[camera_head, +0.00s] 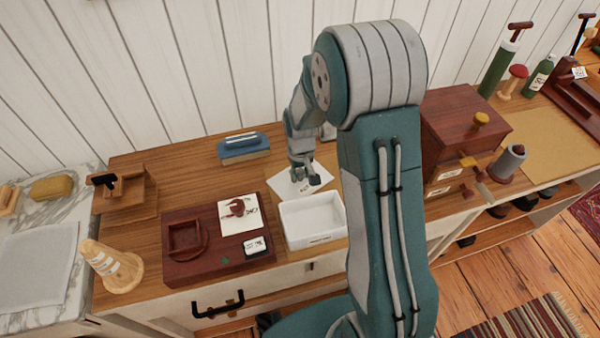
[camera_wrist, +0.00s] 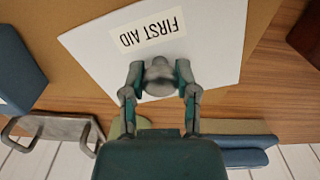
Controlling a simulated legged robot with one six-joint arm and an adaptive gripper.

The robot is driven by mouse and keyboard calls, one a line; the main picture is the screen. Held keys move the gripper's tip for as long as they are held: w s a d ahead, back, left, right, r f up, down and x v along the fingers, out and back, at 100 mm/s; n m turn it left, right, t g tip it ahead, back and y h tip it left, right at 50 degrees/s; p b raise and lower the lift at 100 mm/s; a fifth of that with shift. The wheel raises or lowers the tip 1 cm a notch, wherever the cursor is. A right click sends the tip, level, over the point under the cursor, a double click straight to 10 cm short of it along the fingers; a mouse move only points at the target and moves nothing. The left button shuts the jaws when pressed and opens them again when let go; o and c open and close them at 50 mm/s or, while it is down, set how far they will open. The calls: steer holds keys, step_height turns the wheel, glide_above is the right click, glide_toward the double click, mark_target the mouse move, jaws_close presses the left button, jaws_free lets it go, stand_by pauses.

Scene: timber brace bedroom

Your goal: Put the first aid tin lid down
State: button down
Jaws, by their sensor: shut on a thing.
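The first aid tin lid (camera_head: 285,186) is a flat white plate with a grey knob. In the head view it is just behind the open white tin (camera_head: 312,222). In the wrist view the lid (camera_wrist: 215,50) shows its FIRST AID label, upside down. My gripper (camera_head: 304,180) is shut on the lid's knob; in the wrist view my gripper (camera_wrist: 160,80) has a finger on each side of it. The lid looks level and close to the wooden top. I cannot tell whether it touches. My arm hides part of the area to its right.
A blue block-like object (camera_head: 243,148) stands behind and left of the lid. A dark red tray (camera_head: 190,265) with a card lies left of the tin. A red-brown drawer box (camera_head: 462,125) stands to the right. Bare wood (camera_head: 190,183) shows to the lid's left.

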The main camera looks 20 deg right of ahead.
mark_target(300, 172)
steer(key=c, duration=0.7)
jaws_free()
steer(key=o, duration=0.3)
steer(key=shift+o, duration=0.2)
steer(key=shift+a, duration=0.2)
step_height(300, 172, up, 12)
steer(key=shift+d, duration=0.1)
